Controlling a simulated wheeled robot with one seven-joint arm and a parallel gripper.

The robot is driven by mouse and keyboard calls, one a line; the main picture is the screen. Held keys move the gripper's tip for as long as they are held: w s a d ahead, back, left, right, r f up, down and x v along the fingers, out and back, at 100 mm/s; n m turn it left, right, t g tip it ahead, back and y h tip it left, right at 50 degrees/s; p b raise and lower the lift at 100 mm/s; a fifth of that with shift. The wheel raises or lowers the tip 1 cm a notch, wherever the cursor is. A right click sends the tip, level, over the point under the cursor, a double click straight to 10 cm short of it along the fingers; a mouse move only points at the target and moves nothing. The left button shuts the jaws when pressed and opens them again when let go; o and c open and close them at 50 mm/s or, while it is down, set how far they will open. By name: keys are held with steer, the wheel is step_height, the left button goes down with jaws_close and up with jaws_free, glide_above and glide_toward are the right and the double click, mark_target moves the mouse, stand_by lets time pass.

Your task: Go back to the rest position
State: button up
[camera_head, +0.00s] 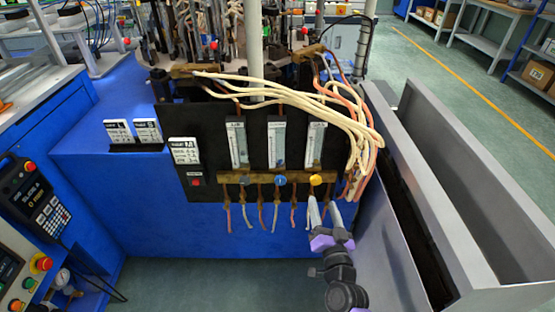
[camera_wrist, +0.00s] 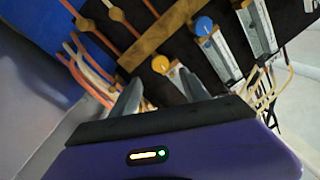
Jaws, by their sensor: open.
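My gripper (camera_head: 325,212) is open and empty in front of the black panel (camera_head: 204,185), just below and in front of the yellow knob (camera_head: 315,180). In the wrist view, my gripper (camera_wrist: 160,88) has its two grey fingers apart, with the yellow knob (camera_wrist: 161,65) beyond the gap between them. A blue knob (camera_head: 280,181) sits left of the yellow one on the brass bar (camera_head: 250,178). The wrist view also shows the blue knob (camera_wrist: 203,26). I cannot tell whether a finger touches the panel or the hoses.
Three flow meters (camera_head: 277,144) stand above the bar. Cream hoses (camera_head: 350,115) loop down the panel's right side, near my gripper. A grey metal trough (camera_head: 440,190) is close on the right. A blue bench (camera_head: 90,190) with white label cards (camera_head: 118,131) is left. Floor shows in front.

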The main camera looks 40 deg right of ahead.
steer(key=s+a+r+n+y+p, duration=0.1)
steer(key=s+a+r+n+y, duration=0.2)
steer(key=s, duration=0.7)
steer(key=s+a+r+n+g+y+p, duration=0.1)
steer(key=s+a+r+n+y, duration=0.2)
steer(key=s+a+r, duration=0.4)
steer(key=s+a+r+n+y+p, duration=0.2)
steer(key=s+a+r+n, duration=0.3)
steer(key=s+a, duration=0.5)
steer(key=s+y, duration=0.1)
steer(key=s, duration=0.3)
steer(key=shift+g, duration=0.3)
steer(key=shift+s+a, duration=0.1)
